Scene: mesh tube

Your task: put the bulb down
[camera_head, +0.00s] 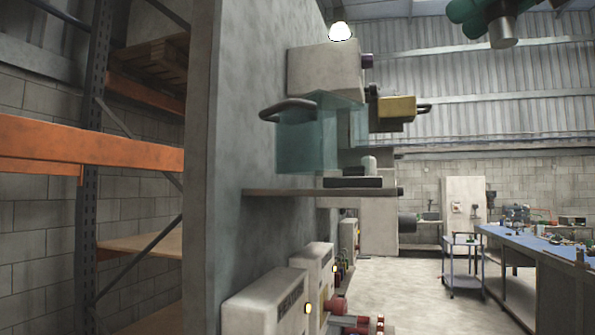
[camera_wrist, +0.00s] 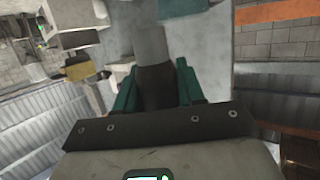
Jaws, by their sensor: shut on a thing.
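In the wrist view my gripper (camera_wrist: 156,76) has its two teal fingers shut on an upright-looking piece. This piece, which I take as the bulb (camera_wrist: 150,44), has a pale grey cylindrical end and a dark lower part between the fingers. It is held clear, with a grey wall panel behind it and nothing seen touching its end.
A shelf (camera_head: 345,191) juts from the grey panel (camera_head: 232,120) and bears a dark flat block (camera_head: 352,182). Above it are a clear teal box (camera_head: 305,140), a beige box (camera_head: 325,72) and a yellow block (camera_head: 397,107). A blue-topped bench (camera_head: 540,248) stands right.

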